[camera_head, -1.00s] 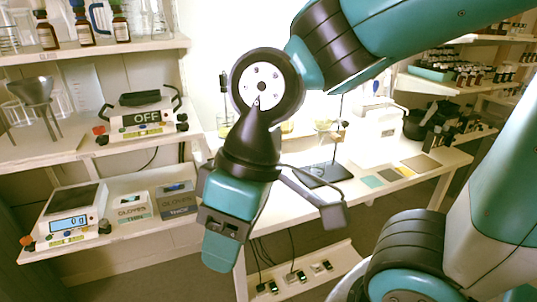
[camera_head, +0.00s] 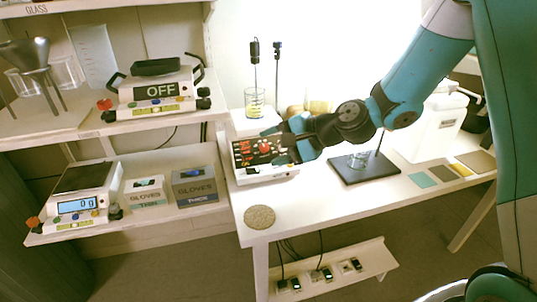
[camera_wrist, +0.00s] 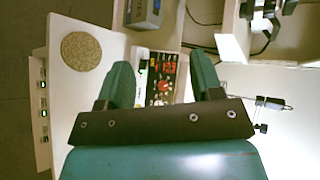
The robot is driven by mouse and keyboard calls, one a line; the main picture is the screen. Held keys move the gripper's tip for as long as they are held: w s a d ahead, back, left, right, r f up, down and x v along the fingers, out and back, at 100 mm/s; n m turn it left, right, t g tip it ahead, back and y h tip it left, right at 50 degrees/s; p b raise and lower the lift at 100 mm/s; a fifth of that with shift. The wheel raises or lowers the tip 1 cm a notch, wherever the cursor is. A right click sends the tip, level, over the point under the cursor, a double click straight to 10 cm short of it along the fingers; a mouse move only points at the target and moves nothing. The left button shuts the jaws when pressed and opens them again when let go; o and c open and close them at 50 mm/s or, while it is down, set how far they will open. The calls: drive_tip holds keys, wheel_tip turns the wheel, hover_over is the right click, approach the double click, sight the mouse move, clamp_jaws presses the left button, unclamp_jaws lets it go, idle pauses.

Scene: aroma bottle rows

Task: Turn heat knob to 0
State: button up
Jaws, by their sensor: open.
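The heating device (camera_head: 262,175) is a white box with a dark front panel at the left end of the white table. A red knob (camera_head: 265,148) shows on its panel in the head view. In the wrist view the panel (camera_wrist: 177,88) has a lit red display above a red knob (camera_wrist: 163,87); the digits are too small to read surely. My gripper (camera_head: 272,145) is open and empty, its teal fingers reaching over the panel from the right. In the wrist view my gripper (camera_wrist: 161,70) has one finger on each side of the panel; I cannot tell whether they touch it.
A beaker with yellow liquid (camera_head: 255,102) stands behind the device. A round cork mat (camera_head: 260,217) lies at the table's front left. A dark stand base (camera_head: 365,168) and a white jug (camera_head: 430,125) are to the right. Shelves with scales (camera_head: 85,190) and glove boxes stand left.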

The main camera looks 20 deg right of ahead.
drive_tip(key=w+d+f+m+t+h+b, duration=0.1)
drive_tip(key=w+d+f+m+t+h, duration=0.2)
drive_tip(key=w+d+f+m+t, duration=0.65)
drive_tip(key=m+g+p, duration=0.2)
drive_tip(key=m+g, duration=0.1)
drive_tip(key=g, duration=0.1)
approach(265, 148)
drive_tip(key=shift+t, duration=0.25)
drive_tip(key=x, duration=0.8)
drive_tip(key=shift+w+a+f, duration=0.2)
drive_tip(key=shift+w+a, duration=0.05)
drive_tip(key=c, duration=0.9)
